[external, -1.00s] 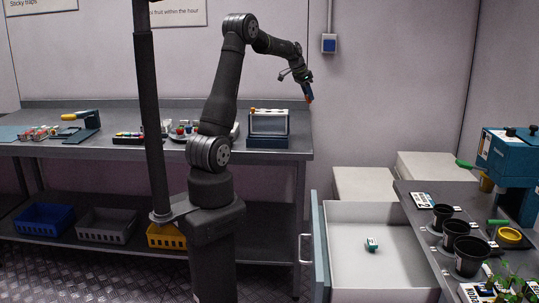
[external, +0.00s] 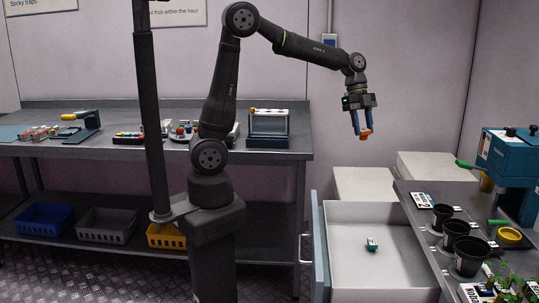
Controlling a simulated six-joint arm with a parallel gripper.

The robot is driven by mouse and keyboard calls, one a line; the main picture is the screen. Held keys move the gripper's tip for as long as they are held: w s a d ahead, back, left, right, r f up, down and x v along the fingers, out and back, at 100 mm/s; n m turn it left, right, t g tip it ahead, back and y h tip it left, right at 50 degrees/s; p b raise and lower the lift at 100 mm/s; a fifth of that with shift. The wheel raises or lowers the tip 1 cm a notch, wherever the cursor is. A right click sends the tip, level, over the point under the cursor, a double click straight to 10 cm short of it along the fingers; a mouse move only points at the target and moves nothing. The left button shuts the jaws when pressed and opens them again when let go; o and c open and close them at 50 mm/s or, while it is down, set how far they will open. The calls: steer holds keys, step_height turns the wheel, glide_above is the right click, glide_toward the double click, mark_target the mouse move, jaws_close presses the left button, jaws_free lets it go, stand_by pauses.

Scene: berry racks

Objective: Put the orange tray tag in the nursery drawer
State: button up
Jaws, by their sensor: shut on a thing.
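My gripper (external: 362,128) is high in the external view, pointing down, above and a little beyond the open drawer. Its blue fingers are shut on a small orange tray tag (external: 366,134), which hangs at the fingertips clear of everything. The nursery drawer (external: 345,245) is a pale, open drawer with a blue-grey front at its left side. A small green and white item (external: 371,244) lies on the drawer floor; the rest of the floor is bare.
The back-left bench (external: 60,147) carries several small items and a clear-fronted box (external: 268,124). Pale boxes (external: 363,184) stand behind the drawer.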

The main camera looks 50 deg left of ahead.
steer(key=s+d+m+g+y, duration=0.1)
steer(key=s+d+m, duration=0.25)
steer(key=s, duration=0.35)
steer(key=s+d+m+g, duration=0.1)
steer(key=s+d+m, duration=0.25)
steer(key=s, duration=0.35)
steer(key=n, duration=0.1)
glide_above(346, 250)
steer(key=w+a, duration=0.2)
step_height(346, 250, down, 21)
steer(key=shift+s+d+f, duration=0.15)
steer(key=shift+f, duration=2.7)
steer(key=shift+s+d+f, duration=0.1)
steer(key=shift+f, duration=2.7)
steer(key=shift+f, duration=0.15)
steer(key=o, duration=0.9)
steer(key=shift+o, duration=0.2)
